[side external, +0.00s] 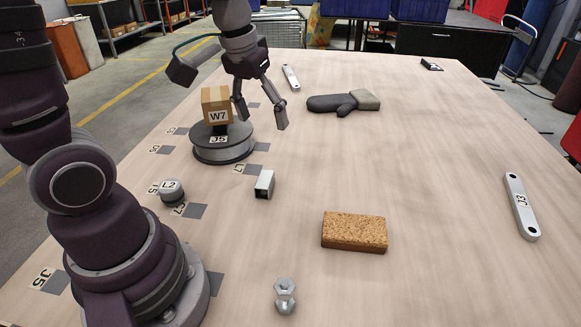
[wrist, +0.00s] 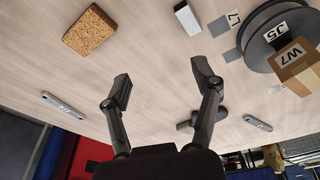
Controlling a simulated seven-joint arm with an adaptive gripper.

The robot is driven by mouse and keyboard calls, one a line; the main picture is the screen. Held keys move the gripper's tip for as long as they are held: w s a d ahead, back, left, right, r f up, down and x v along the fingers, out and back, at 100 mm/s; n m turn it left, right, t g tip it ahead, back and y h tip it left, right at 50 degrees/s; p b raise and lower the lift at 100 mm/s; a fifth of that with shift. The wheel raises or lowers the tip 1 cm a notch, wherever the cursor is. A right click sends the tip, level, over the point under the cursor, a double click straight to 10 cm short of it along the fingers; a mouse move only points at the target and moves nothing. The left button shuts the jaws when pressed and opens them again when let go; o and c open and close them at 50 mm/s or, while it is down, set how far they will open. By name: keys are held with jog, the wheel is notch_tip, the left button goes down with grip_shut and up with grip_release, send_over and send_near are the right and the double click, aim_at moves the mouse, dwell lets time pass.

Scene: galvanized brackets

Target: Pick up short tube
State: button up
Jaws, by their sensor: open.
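The short tube (side external: 264,184) is a small light-grey square metal tube with an open end, lying on the table in the middle left of the side view. In the wrist view the tube (wrist: 187,18) is at the top edge, between and beyond the fingertips. My gripper (side external: 262,117) is open and empty, its fingers pointing down over the table behind the tube, just right of the carton. In the wrist view my gripper (wrist: 163,78) shows both fingers wide apart with only bare table between them. It is apart from the tube.
A carton marked W7 (side external: 217,104) stands on a round grey turntable (side external: 222,147) left of my gripper. A cork block (side external: 354,231), a bolt (side external: 285,295), a capped knob L2 (side external: 171,191), a dark mitten (side external: 340,102) and a metal link J3 (side external: 521,206) lie apart. Table around the tube is mostly clear.

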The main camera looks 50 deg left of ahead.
aim_at(265, 179)
jog(key=w+a+f+n+g, duration=0.1)
jog(key=a+f, duration=0.1)
jog(key=f, duration=0.4)
jog(key=w+a+f+n, duration=0.1)
jog(key=a+f, duration=0.1)
jog(key=f, duration=0.4)
jog(key=w+a+f+n+g, duration=0.1)
jog(key=a+f+n, duration=0.1)
jog(key=f, duration=0.4)
jog(key=shift+w+f+g, duration=0.15)
jog(key=shift+f+g, duration=0.15)
jog(key=shift+f, duration=0.05)
grip_shut()
